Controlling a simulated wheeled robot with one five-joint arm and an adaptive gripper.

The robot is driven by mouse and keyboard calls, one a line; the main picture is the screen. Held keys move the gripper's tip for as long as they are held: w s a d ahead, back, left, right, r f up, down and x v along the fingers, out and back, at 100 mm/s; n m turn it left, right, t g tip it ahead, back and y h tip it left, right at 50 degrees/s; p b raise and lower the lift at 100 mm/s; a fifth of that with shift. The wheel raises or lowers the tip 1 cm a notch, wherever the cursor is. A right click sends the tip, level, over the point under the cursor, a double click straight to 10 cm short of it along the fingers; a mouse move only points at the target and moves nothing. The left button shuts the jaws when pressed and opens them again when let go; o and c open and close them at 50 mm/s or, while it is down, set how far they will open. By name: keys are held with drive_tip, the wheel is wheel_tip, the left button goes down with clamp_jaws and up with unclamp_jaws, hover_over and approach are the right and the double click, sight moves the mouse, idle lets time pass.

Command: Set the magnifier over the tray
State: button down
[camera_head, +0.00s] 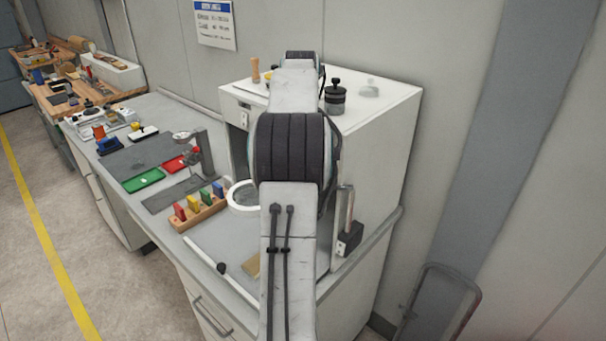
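A round lens in a white ring (236,195), which looks like the magnifier, is over the right part of the bench top, partly hidden behind my arm. A green tray (144,180) lies on the dark mat to its left. A red tray (174,164) lies just behind the green one. My arm rises through the middle of the view. My gripper does not show; I cannot tell its state or whether it touches anything.
A wooden rack of coloured blocks (199,208) stands near the front edge. A grey stand (205,155) rises beside the red tray. A pale rod with a dark knob (220,268) lies in front. A white cabinet (385,125) blocks the right.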

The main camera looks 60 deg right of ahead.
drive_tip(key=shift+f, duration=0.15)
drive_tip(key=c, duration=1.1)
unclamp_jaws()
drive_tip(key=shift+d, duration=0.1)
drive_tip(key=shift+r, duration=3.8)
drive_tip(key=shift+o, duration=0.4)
